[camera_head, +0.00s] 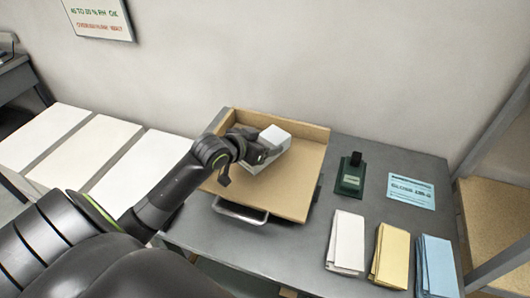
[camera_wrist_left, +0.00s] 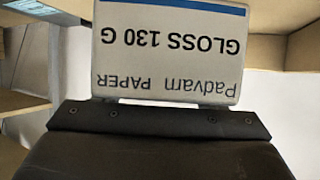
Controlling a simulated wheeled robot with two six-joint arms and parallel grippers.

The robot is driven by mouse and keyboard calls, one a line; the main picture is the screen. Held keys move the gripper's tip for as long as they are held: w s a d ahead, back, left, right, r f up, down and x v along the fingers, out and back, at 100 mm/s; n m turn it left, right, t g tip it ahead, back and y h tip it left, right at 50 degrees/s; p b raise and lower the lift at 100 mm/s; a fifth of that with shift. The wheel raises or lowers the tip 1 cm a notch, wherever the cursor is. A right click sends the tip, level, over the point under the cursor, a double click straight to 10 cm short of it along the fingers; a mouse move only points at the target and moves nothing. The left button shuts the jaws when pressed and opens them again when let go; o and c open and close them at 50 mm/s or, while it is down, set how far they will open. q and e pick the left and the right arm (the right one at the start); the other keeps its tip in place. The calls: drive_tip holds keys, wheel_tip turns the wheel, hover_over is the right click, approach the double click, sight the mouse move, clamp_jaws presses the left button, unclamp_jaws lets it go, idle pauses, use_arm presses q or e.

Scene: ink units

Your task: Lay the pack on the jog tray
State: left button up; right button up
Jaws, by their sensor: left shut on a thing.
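The pack (camera_head: 272,137) is a white block held over the back half of the jog tray (camera_head: 299,201), a tan open-fronted tray with low walls. In the left wrist view the pack (camera_wrist_left: 170,50) fills the upper middle. Its label reads upside down "Padvarn PAPER GLOSS 130 G", with a blue stripe. My left gripper (camera_head: 257,152) is shut on the pack, and its wrist hides part of the pack and the tray's left side. I cannot tell whether the pack touches the tray floor. My right gripper is not in view.
The tray stands on a grey table (camera_head: 225,236) with a metal handle (camera_head: 240,212) at its front. To its right are a green stamp-like device (camera_head: 350,176), a light blue card (camera_head: 411,191), and white (camera_head: 346,241), yellow (camera_head: 391,255) and blue (camera_head: 436,266) folded stacks. White sheets lie at left.

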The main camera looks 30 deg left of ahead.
use_arm(q)
wheel_tip(320, 180, down, 3)
drive_tip(key=shift+w+f, duration=0.15)
drive_tip(key=shift+f, duration=0.25)
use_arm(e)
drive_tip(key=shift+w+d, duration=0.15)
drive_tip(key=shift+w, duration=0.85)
use_arm(q)
drive_tip(key=o, duration=0.8)
drive_tip(key=shift+f, duration=0.2)
drive_tip(key=o, duration=0.5)
drive_tip(key=shift+c, duration=0.2)
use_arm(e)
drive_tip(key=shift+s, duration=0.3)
use_arm(q)
drive_tip(key=shift+r, duration=0.1)
drive_tip(key=shift+r, duration=0.15)
drive_tip(key=v, duration=1.2)
drive_tip(key=shift+p, duration=0.35)
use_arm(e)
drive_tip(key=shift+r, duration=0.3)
